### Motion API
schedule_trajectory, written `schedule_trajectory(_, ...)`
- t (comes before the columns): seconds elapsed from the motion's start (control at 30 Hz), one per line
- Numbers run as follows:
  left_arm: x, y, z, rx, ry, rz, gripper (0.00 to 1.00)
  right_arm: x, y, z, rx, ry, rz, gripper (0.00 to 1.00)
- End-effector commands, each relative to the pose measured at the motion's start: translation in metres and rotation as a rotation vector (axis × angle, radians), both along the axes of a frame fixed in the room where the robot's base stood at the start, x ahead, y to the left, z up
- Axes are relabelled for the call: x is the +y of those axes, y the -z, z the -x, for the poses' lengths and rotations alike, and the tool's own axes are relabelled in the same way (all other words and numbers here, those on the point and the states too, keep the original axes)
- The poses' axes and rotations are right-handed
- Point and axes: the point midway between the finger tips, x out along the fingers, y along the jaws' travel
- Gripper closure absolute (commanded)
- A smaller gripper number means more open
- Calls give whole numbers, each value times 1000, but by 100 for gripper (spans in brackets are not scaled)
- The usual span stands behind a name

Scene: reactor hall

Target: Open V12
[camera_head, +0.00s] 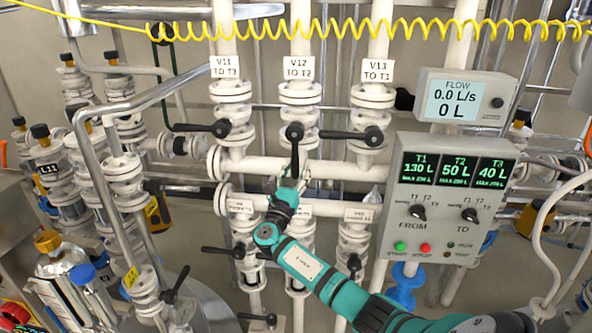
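The valve V12 (299,93), labelled "V12 TO T2", is on the middle vertical white pipe. Its black lever (294,150) points straight down, in line with the pipe. My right gripper (291,180) comes up from below, its fingertips at the lower end of this lever. Its fingers are small and partly hidden, so I cannot tell whether they are closed on the lever. My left gripper is not in view.
V11's lever (196,127) and V13's lever (346,135) lie crosswise, pointing left, on either side. The control panel (446,240) is at right; the flow display (463,101) reads 0.0 L/s. A yellow coiled hose (340,28) crosses above.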

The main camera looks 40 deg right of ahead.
Motion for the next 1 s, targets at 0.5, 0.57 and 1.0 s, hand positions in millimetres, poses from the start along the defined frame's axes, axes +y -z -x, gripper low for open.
schedule_trajectory(0.5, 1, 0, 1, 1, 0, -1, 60, 22, 9, 12, -2, -4, 0, 55)
schedule_trajectory(0.57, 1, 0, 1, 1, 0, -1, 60, 32, 14, 18, -2, -4, 0, 55)
schedule_trajectory(1.0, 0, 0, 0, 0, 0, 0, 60, 92, 42, 52, -2, -2, 1, 55)
